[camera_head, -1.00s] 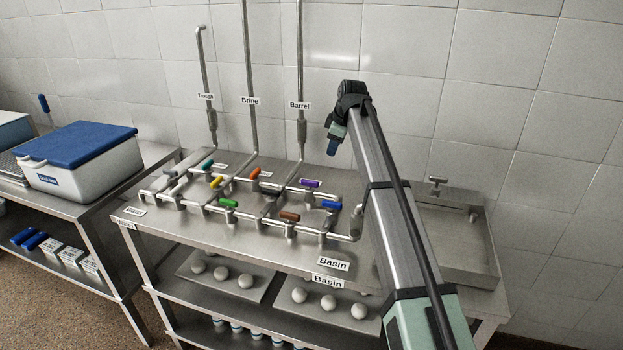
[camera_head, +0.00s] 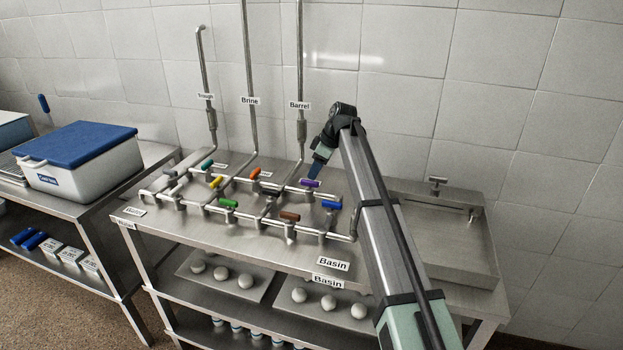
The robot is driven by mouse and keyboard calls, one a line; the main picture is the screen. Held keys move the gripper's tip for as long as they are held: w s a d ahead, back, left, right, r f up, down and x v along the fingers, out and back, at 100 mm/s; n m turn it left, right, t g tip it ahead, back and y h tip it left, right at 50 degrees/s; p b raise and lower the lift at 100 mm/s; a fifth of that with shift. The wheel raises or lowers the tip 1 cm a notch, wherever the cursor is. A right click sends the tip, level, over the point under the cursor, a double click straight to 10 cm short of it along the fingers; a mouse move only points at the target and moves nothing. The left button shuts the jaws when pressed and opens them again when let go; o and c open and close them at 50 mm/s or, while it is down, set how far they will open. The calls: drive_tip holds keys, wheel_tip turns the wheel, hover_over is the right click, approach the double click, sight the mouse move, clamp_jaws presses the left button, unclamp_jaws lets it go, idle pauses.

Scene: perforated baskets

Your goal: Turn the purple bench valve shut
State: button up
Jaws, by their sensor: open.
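The purple valve handle (camera_head: 310,183) sits on the pipework at the back right of the bench, below the pipe labelled Barrel. Its lever lies roughly left to right in the picture. My gripper (camera_head: 314,172) is just above and behind it, fingers pointing down. The fingertips are small and partly merged with each other from this angle, so I cannot tell whether they touch the handle. The gripper is open and holds nothing that I can see.
A blue valve handle (camera_head: 331,205) is close in front, with brown (camera_head: 290,216), black (camera_head: 272,194) and orange (camera_head: 254,173) handles nearby. The upright Barrel pipe (camera_head: 300,120) rises just left of my gripper. A sink (camera_head: 440,240) is at the right.

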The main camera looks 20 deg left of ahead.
sight(310, 181)
drive_tip(key=shift+x, duration=2.15)
drive_tip(key=shift+c, duration=0.2)
clamp_jaws()
